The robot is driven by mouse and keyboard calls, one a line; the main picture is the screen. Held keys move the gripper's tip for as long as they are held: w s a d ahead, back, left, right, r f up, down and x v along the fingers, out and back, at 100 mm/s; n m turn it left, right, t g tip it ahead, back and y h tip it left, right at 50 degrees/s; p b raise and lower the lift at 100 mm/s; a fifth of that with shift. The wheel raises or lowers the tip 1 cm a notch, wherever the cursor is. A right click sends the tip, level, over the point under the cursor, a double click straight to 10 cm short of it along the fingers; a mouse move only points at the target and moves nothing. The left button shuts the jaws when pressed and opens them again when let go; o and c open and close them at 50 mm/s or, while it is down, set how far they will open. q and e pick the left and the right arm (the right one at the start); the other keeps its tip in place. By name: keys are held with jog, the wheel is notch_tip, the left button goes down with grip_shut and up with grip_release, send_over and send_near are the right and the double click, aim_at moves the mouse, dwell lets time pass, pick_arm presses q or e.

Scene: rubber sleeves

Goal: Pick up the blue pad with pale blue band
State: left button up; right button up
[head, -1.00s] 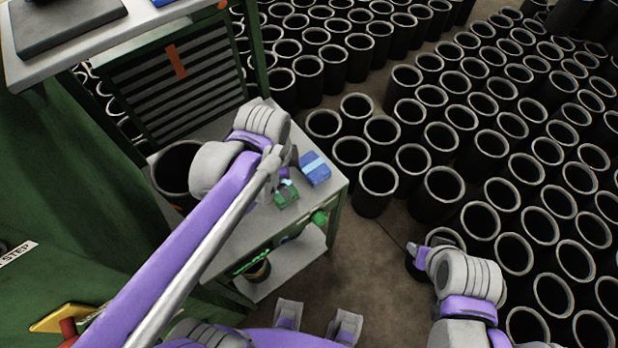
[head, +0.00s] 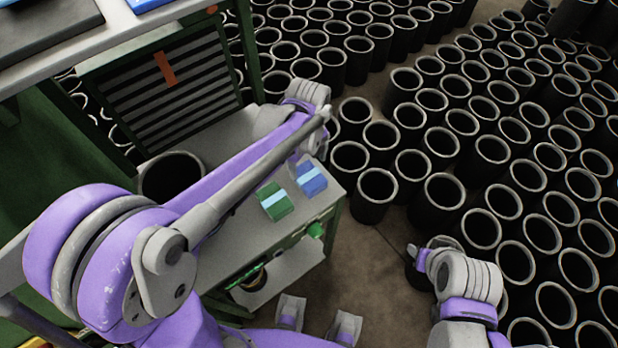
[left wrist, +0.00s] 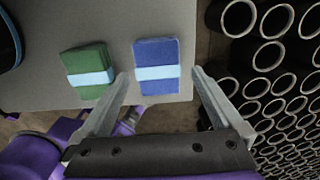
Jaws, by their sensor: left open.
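The blue pad with pale blue band (head: 311,178) lies on the grey top of a small cart (head: 232,222), near its right edge. A green pad with a pale blue band (head: 274,201) lies to its left, apart from it. In the left wrist view the blue pad (left wrist: 156,66) lies ahead of and between the open fingers of my left gripper (left wrist: 160,76), and the green pad (left wrist: 89,71) is outside the left finger. In the head view my left gripper (head: 312,160) is by the blue pad, partly hidden by its arm. My right gripper (head: 415,250) is at the lower right, away from the cart.
A black sleeve (head: 172,178) stands on the cart's left part. A slatted cabinet (head: 165,85) stands behind it. Many black rubber sleeves (head: 440,190) crowd the floor right of the cart. A lower shelf (head: 285,282) holds green items. A table (head: 125,35) is at upper left.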

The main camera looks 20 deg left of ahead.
aim_at(309, 176)
pick_arm(q)
jog(key=f, duration=0.5)
jog(key=shift+s+d+f, duration=0.15)
jog(key=shift+s+d, duration=0.05)
jog(key=shift+s, duration=0.2)
jog(key=c, duration=1.2)
